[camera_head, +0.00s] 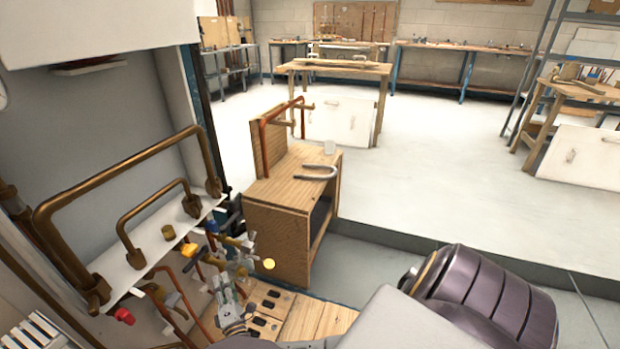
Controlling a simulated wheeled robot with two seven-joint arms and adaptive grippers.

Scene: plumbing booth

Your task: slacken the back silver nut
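A cluster of silver and brass pipe fittings (240,262) stands on the plumbing rig at the lower left. I cannot single out the back silver nut among these small parts. My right gripper (228,296) is at the bottom, with its arm coming in from the right. Its grey fingers are close to the lower silver fittings and partly blend with them. I cannot tell whether the fingers touch a nut or how far apart they are. My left gripper is not in view.
Brown pipes (125,172) and a white shelf (148,250) are close at the left. A red knob (124,315) and a yellow knob (188,250) stick out near the fittings. A wooden cabinet (272,238) stands just behind. The floor beyond is open.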

